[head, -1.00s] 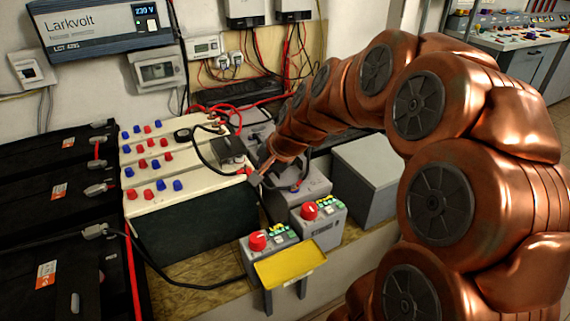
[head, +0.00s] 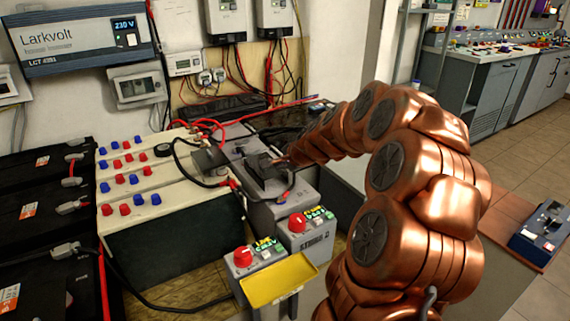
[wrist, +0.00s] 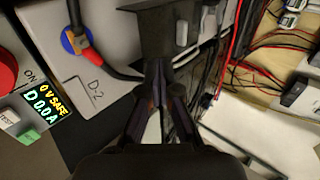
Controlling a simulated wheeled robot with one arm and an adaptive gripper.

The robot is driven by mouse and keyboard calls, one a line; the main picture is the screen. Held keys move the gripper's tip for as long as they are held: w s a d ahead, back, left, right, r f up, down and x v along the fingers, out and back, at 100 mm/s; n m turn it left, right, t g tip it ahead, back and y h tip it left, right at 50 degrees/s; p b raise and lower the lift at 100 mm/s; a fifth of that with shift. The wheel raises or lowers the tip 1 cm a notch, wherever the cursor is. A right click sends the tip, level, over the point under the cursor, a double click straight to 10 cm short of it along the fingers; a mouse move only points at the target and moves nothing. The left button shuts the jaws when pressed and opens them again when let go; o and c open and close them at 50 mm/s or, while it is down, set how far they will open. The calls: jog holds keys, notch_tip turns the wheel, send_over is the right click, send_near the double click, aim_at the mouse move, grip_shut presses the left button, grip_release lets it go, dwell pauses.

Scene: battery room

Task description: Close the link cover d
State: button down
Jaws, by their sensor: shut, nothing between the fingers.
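A dark grey cover (head: 262,166) stands tilted up at the top of the grey unit (head: 283,215) marked STRING D, and I take it to be link cover d. In the wrist view a dark block (wrist: 168,27), likely the same cover, lies just beyond my fingertips. My gripper (wrist: 158,75) is shut and empty, pointing at the block; I cannot tell whether it touches. In the head view my gripper (head: 278,162) is small and beside the cover's right side. The D-2 terminal (wrist: 76,38), with a blue ring and red-and-black cable plug, is left of the fingers.
The D display (wrist: 42,108) reads 0 V SAFE and 0.0 A. Red knobs (head: 297,222) and a yellow tray (head: 278,281) are in front. Cream batteries (head: 150,170) with another dark cover (head: 210,158) stand left. Cables hang behind.

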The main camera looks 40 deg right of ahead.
aim_at(270, 169)
jog(key=x, duration=0.5)
jog(key=shift+a+f, duration=0.1)
jog(key=shift+f, duration=0.1)
jog(key=shift+w, duration=1.65)
jog(key=shift+w+d, duration=0.25)
jog(key=shift+w, duration=0.15)
jog(key=shift+w+r, duration=0.1)
